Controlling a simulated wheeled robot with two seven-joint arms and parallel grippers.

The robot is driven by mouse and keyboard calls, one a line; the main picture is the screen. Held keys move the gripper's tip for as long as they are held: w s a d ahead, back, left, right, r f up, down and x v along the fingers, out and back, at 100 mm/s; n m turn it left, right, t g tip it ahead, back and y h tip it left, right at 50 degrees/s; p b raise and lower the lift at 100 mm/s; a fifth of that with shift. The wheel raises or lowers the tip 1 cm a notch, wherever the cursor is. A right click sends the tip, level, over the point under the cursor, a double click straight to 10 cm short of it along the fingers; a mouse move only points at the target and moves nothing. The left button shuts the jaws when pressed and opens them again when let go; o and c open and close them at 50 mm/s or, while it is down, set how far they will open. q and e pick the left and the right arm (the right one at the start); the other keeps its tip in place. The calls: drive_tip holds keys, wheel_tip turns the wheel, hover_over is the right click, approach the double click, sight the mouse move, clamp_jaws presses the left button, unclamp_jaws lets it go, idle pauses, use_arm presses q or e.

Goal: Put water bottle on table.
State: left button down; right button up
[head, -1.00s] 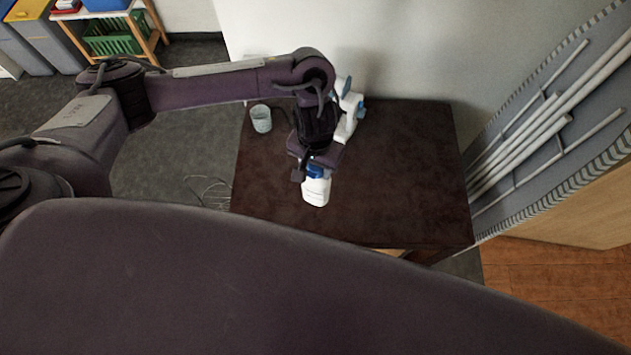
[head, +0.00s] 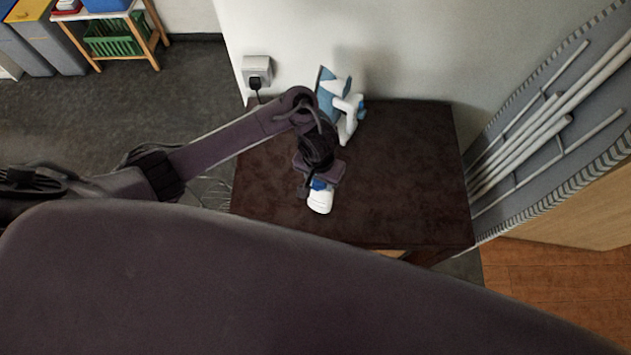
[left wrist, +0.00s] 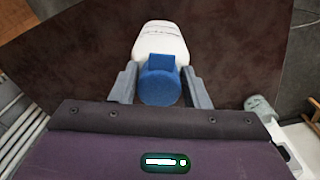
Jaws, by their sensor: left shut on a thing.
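The water bottle (head: 320,201) is white with a blue cap, over the middle of the dark brown table (head: 410,190) in the head view. In the left wrist view the bottle (left wrist: 160,42) points away from me, and its blue cap (left wrist: 160,85) is between the fingers. My left gripper (head: 320,180) is shut on the bottle at the cap end. I cannot tell whether the bottle's base touches the tabletop. My right gripper is not in view.
A white and blue appliance (head: 347,112) stands at the table's back, close behind my left arm. The table's right side is clear.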

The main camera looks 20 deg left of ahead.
use_arm(q)
drive_tip(key=shift+s+a+f, duration=0.2)
drive_tip(key=shift+f, duration=0.25)
drive_tip(key=shift+s+a+f, duration=0.15)
drive_tip(key=shift+a+f, duration=0.05)
drive_tip(key=shift+f, duration=0.3)
drive_tip(key=c, duration=0.8)
unclamp_jaws()
